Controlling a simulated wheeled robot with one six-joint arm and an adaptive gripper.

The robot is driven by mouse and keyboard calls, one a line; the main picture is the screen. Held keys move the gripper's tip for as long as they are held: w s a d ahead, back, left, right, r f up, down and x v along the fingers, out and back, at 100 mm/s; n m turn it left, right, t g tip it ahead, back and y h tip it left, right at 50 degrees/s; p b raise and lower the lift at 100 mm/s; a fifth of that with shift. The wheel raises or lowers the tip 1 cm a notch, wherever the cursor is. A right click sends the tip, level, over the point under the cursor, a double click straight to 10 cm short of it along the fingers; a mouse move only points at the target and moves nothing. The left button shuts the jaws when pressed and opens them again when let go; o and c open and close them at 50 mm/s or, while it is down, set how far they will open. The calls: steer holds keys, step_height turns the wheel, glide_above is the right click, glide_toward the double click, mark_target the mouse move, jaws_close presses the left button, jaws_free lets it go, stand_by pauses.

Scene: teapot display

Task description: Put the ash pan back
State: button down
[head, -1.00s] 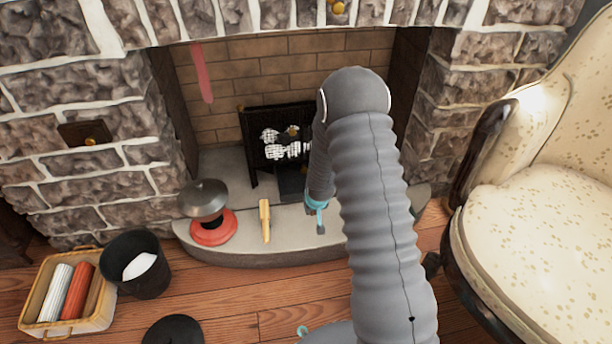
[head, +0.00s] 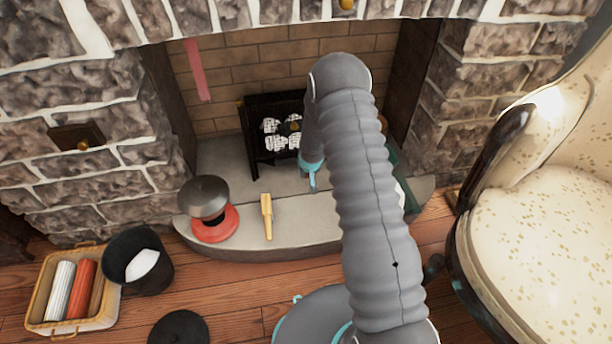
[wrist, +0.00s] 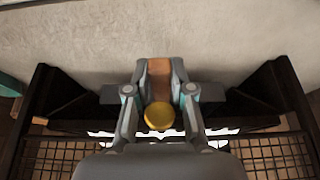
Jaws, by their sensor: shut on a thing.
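In the wrist view my gripper (wrist: 159,72) is shut on a brown handle (wrist: 160,80), which I take to be the ash pan's. Dark grey edges of the ash pan (wrist: 116,96) show on both sides of my fingers, between the black legs of the grate (wrist: 286,92). In the head view the black grate (head: 256,140) stands in the fireplace, and my gripper (head: 313,184) is low in front of its right side. I cannot make out the pan there; my arm hides part of that area. How deep the pan sits under the grate is unclear.
A brass knob (wrist: 159,116) shows close below the fingers. On the hearth (head: 240,245) stand a red-based lidded object (head: 213,225) and a yellow brush-like object (head: 267,216). A black bucket (head: 150,275), a basket (head: 50,329) and an armchair (head: 540,235) flank the floor.

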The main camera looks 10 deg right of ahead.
step_height(320, 180, down, 3)
steer(key=shift+d+r+b, duration=0.15)
steer(key=shift+b, duration=0.65)
steer(key=shift+r, duration=0.1)
steer(key=c, duration=1)
jaws_free()
steer(key=shift+r, duration=0.1)
